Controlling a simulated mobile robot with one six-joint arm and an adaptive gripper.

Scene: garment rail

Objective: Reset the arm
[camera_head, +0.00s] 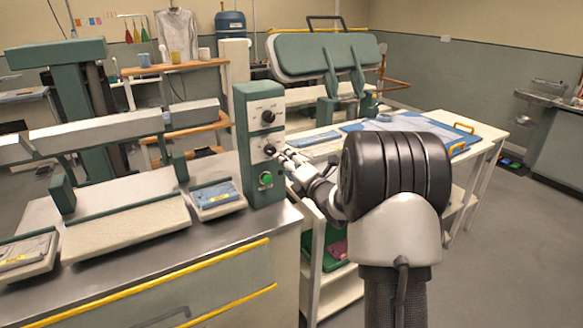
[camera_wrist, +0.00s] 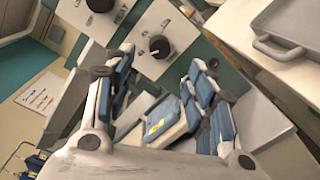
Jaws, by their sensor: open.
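My gripper (camera_head: 283,155) is in front of the green control box (camera_head: 240,130) in the head view, close to its lower dark knob (camera_head: 270,150). In the wrist view my gripper (camera_wrist: 163,68) is open, with its blue-padded fingers wide apart and nothing held between them. A dark knob (camera_wrist: 158,46) on the pale panel shows beyond the fingertips, apart from both fingers. Another knob (camera_wrist: 100,4) is at the top edge. In the head view, the upper knob (camera_head: 268,116) and a green button (camera_head: 265,179) are on the same panel.
A steel-topped bench (camera_head: 215,240) with a yellow edge carries the box, a small tray (camera_head: 216,207) with a blue folded cloth and a press. A white trolley (camera_head: 313,262) stands under my arm. A blue board (camera_head: 405,124) lies on the table behind. Open floor is at right.

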